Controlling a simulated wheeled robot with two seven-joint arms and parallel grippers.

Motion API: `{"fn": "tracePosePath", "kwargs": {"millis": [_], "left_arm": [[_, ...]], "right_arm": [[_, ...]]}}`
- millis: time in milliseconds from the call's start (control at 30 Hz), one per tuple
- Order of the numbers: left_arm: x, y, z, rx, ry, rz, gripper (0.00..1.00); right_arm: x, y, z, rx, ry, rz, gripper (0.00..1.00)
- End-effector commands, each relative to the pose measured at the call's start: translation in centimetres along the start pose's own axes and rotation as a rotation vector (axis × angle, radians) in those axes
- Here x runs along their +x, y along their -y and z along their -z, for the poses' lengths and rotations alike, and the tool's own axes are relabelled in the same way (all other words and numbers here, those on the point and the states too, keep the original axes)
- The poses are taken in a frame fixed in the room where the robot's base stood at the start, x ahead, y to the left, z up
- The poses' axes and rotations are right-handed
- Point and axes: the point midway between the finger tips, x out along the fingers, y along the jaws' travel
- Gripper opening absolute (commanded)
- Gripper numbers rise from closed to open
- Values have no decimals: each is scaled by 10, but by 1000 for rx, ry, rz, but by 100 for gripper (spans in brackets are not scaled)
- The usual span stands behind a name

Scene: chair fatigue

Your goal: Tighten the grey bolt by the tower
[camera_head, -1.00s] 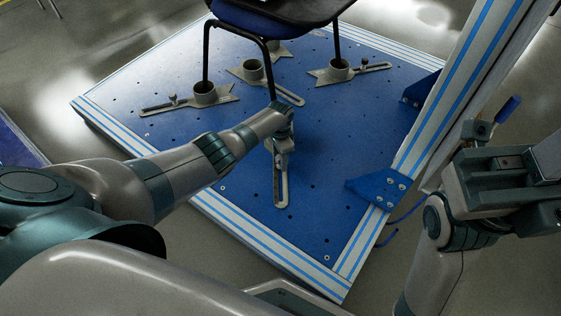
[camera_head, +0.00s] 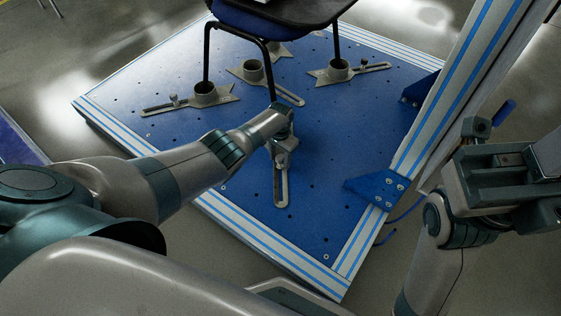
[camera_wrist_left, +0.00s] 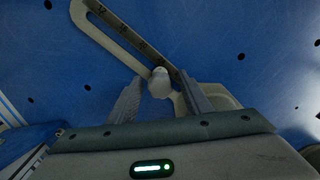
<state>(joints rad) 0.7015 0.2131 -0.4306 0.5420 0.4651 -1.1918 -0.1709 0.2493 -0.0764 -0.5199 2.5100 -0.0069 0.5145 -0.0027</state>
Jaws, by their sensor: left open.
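The grey bolt (camera_wrist_left: 160,83) shows in the left wrist view, standing at the slot of a grey slotted bracket (camera_wrist_left: 118,38). My left gripper (camera_wrist_left: 159,79) is open, with one finger on each side of the bolt and gaps visible. The tower (camera_head: 455,85) is a striped metal upright on the plate's right side. My right gripper (camera_head: 490,175) is at the right; its fingers cannot be made out.
A chair (camera_head: 275,15) stands on the blue plate (camera_head: 325,215) with legs in grey cup brackets (camera_head: 204,93). Blue corner brackets (camera_head: 383,188) join the tower to the plate edge.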

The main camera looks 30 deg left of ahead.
Motion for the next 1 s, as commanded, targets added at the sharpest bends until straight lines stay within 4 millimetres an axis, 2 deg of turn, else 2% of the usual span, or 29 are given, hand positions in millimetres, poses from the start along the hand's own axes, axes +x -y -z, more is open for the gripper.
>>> {"fn": "tracePosePath", "kwargs": {"millis": [233,500,533,600,700,867,1000], "left_arm": [[-1,0,0,-217,0,-2,45],[0,0,0,-242,0,0,45],[0,0,0,-242,0,0,41],[0,0,0,-241,0,0,24],[0,0,0,-241,0,0,4],[0,0,0,-224,-1,0,4],[0,0,0,-140,-2,-1,4]], "right_arm": [[6,0,-1,0,0,0,0],[6,0,-1,0,0,0,0],[6,0,-1,0,0,0,0],[6,0,-1,0,0,0,0],[6,0,-1,0,0,0,0],[6,0,-1,0,0,0,0],[4,0,-1,0,0,0,0]]}}
